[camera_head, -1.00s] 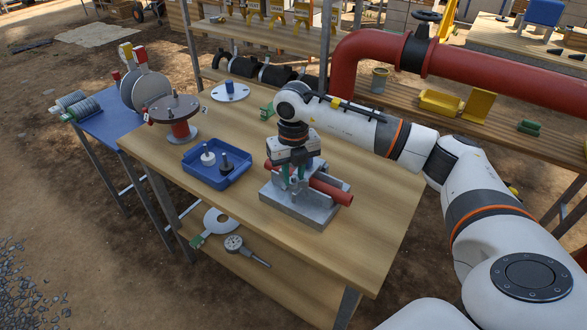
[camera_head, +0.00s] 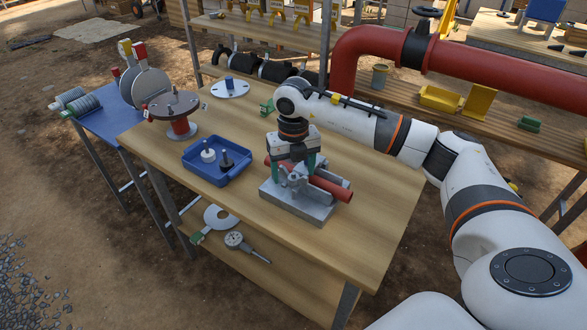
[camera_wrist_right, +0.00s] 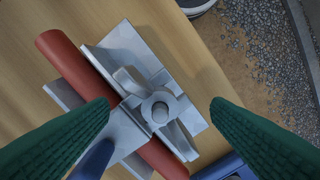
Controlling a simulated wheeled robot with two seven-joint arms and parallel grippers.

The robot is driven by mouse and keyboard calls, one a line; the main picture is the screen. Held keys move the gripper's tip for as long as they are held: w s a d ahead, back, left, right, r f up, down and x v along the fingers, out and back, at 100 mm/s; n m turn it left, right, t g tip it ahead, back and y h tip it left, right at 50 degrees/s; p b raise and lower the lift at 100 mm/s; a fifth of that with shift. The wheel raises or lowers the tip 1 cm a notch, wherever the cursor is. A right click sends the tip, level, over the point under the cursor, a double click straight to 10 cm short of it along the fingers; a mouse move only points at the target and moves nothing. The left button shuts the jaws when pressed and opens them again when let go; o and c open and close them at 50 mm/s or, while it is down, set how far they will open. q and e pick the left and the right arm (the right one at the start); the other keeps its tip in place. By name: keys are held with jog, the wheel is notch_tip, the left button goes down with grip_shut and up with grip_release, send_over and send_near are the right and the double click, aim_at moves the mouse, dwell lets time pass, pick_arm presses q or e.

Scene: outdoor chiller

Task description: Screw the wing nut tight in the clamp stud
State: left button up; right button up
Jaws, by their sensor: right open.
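The grey wing nut (camera_wrist_right: 160,112) sits on the clamp stud above the clamp, its wings running from upper left to lower right in the wrist view. The grey metal clamp block (camera_head: 310,208) stands on the wooden bench. A red pipe (camera_head: 331,188) lies across it; it also shows in the wrist view (camera_wrist_right: 70,62). My right gripper (camera_head: 294,167) is over the clamp, pointing down. Its green fingers (camera_wrist_right: 160,103) are wide apart on either side of the nut, with clear gaps and no contact seen. How far the nut is threaded cannot be told.
A blue tray (camera_head: 204,175) with a white and a dark part lies left of the clamp. A round flanged piece (camera_head: 176,104) stands behind it. The bench top (camera_head: 370,228) is clear to the right.

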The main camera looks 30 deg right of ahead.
notch_tip(320, 180, up, 12)
jog(key=p, duration=0.7)
jog(key=shift+f, duration=0.1)
